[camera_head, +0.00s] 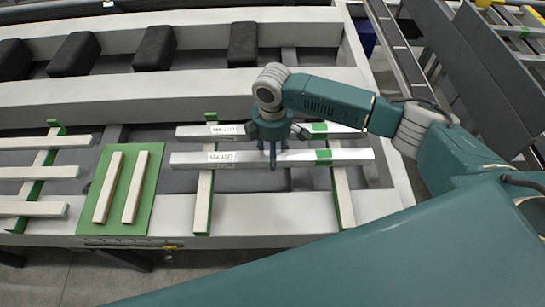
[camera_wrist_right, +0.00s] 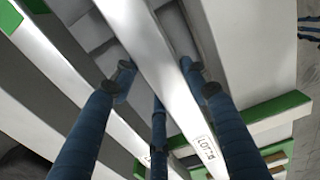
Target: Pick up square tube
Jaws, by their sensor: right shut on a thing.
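Two long silvery square tubes lie side by side, each with a white LOT label and a green band. My right gripper (camera_head: 272,150) comes down from above near their middle. Its fingers are shut around the near square tube (camera_head: 225,160), which passes between them in the right wrist view (camera_wrist_right: 165,75). The far square tube (camera_head: 195,132) lies just beyond and is free; in the wrist view it is at the left (camera_wrist_right: 60,70). I cannot tell whether the near tube touches its supports. My left gripper is not in view.
Pale support bars with green ends (camera_head: 204,195) cross under the tubes. A green board (camera_head: 147,205) with two pale strips lies to the left. Black blocks (camera_head: 155,47) stand along the back. Grey table rims run front and back.

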